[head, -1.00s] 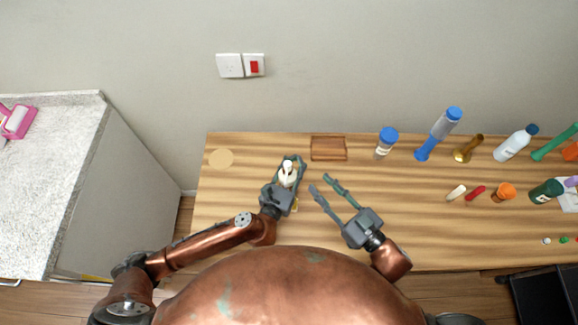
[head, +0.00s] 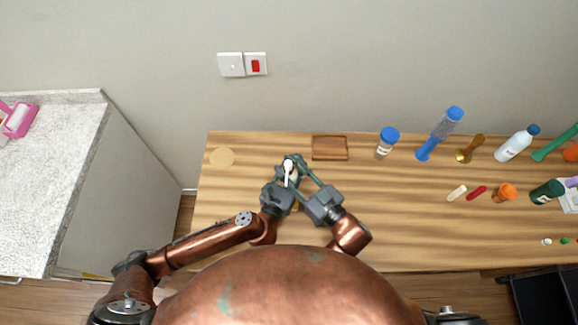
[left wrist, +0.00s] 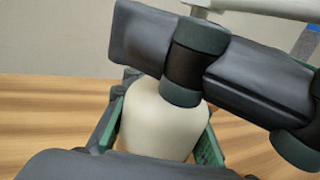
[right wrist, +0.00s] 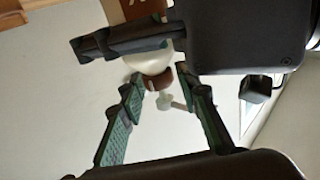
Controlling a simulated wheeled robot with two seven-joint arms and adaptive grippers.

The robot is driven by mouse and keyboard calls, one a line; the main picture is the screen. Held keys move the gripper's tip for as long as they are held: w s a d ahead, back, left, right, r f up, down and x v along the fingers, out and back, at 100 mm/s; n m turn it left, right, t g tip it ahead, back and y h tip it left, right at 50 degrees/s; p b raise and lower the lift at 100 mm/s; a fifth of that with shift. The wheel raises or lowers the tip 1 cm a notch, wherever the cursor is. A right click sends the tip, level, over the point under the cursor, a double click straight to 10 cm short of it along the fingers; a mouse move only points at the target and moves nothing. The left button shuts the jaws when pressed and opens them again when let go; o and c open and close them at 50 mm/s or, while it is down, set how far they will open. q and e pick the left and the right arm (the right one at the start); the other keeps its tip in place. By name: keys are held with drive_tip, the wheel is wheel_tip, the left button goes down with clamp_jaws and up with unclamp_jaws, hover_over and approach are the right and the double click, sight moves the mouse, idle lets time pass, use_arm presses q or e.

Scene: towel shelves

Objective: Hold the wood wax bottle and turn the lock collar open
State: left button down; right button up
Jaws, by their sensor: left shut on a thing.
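The wood wax bottle has a cream body that shows in the left wrist view (left wrist: 160,120). My left gripper (head: 290,170) is shut around this body, with a green finger pad on each side. In the right wrist view the brown lock collar (right wrist: 158,82) sits at the bottle's end, with a pale nozzle (right wrist: 166,102) beyond it. My right gripper (right wrist: 161,76) is open, with its fingers on either side of the collar. Whether a fingertip touches the collar I cannot tell. In the head view both grippers hide most of the bottle.
A wooden tray (head: 330,148) lies just behind the grippers. A blue-capped jar (head: 387,143) stands to its right, with several bottles and small items farther right. The table's middle front is clear.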

drive_tip(key=shift+w+a, duration=0.1)
drive_tip(key=shift+w, duration=0.05)
clamp_jaws()
idle(0.4)
drive_tip(key=shift+n, duration=0.3)
drive_tip(key=shift+n+g+y, duration=1.9)
drive_tip(key=shift+g+y, duration=0.2)
drive_tip(key=shift+g, duration=0.6)
unclamp_jaws()
